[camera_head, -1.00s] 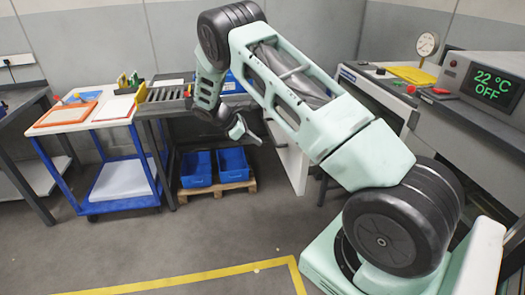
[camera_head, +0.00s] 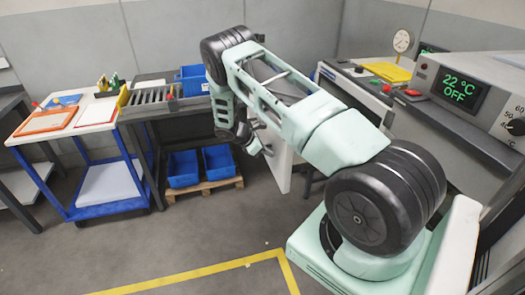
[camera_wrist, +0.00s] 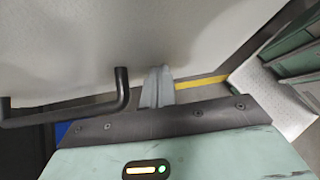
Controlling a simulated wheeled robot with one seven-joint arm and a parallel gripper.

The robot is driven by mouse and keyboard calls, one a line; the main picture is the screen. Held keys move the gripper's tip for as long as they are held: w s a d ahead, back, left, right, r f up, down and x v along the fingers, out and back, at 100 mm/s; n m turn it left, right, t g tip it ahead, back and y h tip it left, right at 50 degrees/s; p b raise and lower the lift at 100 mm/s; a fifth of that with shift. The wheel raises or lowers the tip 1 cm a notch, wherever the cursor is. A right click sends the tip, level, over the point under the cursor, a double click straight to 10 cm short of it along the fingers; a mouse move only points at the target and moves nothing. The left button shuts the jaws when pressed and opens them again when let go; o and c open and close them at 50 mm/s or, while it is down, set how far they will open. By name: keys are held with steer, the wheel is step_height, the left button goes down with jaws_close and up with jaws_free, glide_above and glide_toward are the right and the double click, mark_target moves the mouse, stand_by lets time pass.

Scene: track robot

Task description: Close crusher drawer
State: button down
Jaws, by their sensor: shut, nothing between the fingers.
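The crusher drawer front appears to be the large pale panel (camera_wrist: 70,45) in the wrist view, with a black bar handle (camera_wrist: 95,112) at left. In the head view a white panel (camera_head: 284,165) stands below the machine, partly hidden by my arm. My gripper (camera_wrist: 158,84) is shut and empty in the wrist view, to the right of the handle and close to the panel's edge. I cannot tell whether it touches the panel. In the head view my gripper (camera_head: 262,150) hangs low, left of the white panel.
A blue trolley (camera_head: 110,180) with trays stands at left. Blue bins (camera_head: 183,168) sit on a pallet beneath a workbench. A control box (camera_head: 462,92) reads 22 °C OFF at right. A yellow floor line (camera_head: 190,275) crosses the open floor in front.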

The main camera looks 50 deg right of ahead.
stand_by(0.3)
steer(key=s+d+b, duration=0.2)
steer(key=s+d, duration=0.4)
steer(key=d, duration=0.4)
steer(key=s+d+b, duration=0.1)
steer(key=s+d, duration=0.5)
steer(key=d, duration=0.3)
steer(key=s+d+b, duration=0.2)
steer(key=s+d, duration=0.4)
steer(key=d, duration=0.4)
steer(key=shift+s+d+b, duration=0.15)
steer(key=shift+d+b, duration=0.15)
steer(key=shift+d, duration=0.05)
steer(key=shift+s+d, duration=0.25)
steer(key=shift+d, duration=0.05)
steer(key=shift+s+r, duration=0.1)
steer(key=w+a, duration=0.2)
steer(key=a, duration=0.1)
steer(key=shift+w+a, duration=0.25)
steer(key=shift+w, duration=0.1)
steer(key=b+v, duration=0.1)
steer(key=v, duration=0.9)
steer(key=shift+a+b, duration=0.2)
steer(key=shift+b, duration=0.2)
